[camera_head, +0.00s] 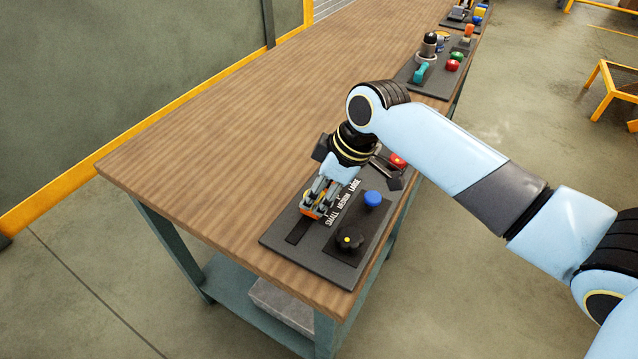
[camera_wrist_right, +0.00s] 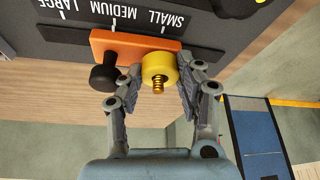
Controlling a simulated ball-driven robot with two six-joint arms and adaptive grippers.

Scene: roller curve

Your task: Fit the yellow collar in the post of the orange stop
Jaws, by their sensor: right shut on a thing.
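The orange stop (camera_wrist_right: 118,45) is a block on the dark panel by the SMALL and MEDIUM marks, with a black knob (camera_wrist_right: 103,77) at its left in the right wrist view. The yellow collar (camera_wrist_right: 154,63) lies against the right part of the stop in that view, a brass threaded or spring-like piece sticking out of it towards the camera. I cannot tell how deep it sits. My right gripper (camera_wrist_right: 160,72) is shut on the collar, one finger on each side. In the head view it (camera_head: 317,196) reaches down over the orange stop (camera_head: 308,212). My left gripper is out of view.
The dark panel (camera_head: 285,243) lies at the table's near end, with a blue knob (camera_head: 373,198), a black knob (camera_head: 350,240) and a red button (camera_head: 397,160). More fixtures stand on another panel (camera_head: 425,82) farther back. The wooden tabletop (camera_head: 220,140) to the left is clear.

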